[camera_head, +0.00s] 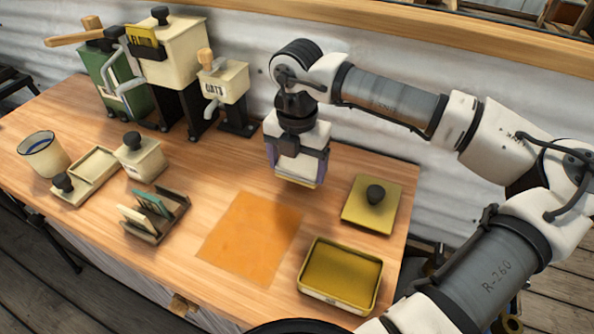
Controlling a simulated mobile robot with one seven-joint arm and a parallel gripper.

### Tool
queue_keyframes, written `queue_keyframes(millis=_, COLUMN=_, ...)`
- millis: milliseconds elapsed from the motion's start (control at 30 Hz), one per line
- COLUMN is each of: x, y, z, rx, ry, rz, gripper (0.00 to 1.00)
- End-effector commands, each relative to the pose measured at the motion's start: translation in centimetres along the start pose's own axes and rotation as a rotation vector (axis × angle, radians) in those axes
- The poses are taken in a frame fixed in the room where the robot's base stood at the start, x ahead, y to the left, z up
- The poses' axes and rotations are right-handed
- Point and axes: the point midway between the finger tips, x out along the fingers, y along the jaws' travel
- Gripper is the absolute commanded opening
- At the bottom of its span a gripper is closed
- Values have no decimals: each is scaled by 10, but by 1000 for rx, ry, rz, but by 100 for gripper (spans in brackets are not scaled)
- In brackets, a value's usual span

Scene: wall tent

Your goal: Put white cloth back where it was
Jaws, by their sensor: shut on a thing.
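My gripper (297,178) points down above the back right part of the wooden table. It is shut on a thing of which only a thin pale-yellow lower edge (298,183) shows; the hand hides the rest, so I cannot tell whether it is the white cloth. No white cloth is recognizable elsewhere in view. A flat orange square (250,238) lies on the table, in front and left of my gripper.
An open yellow tray (341,297) and its knobbed lid (372,204) are at the right. Cream containers (141,157), a card rack (156,213) and a cup (43,153) stand left. Dispensers (173,48) line the back near the corrugated wall.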

Motion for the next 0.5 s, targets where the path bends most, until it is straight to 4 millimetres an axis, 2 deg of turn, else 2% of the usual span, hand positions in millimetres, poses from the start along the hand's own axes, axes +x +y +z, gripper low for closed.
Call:
queue_keyframes(millis=200, x=29, y=0, z=-1, rx=-2, ry=2, rz=0, gripper=63)
queue_keyframes(millis=500, x=33, y=0, z=0, rx=-1, ry=0, rz=0, gripper=63)
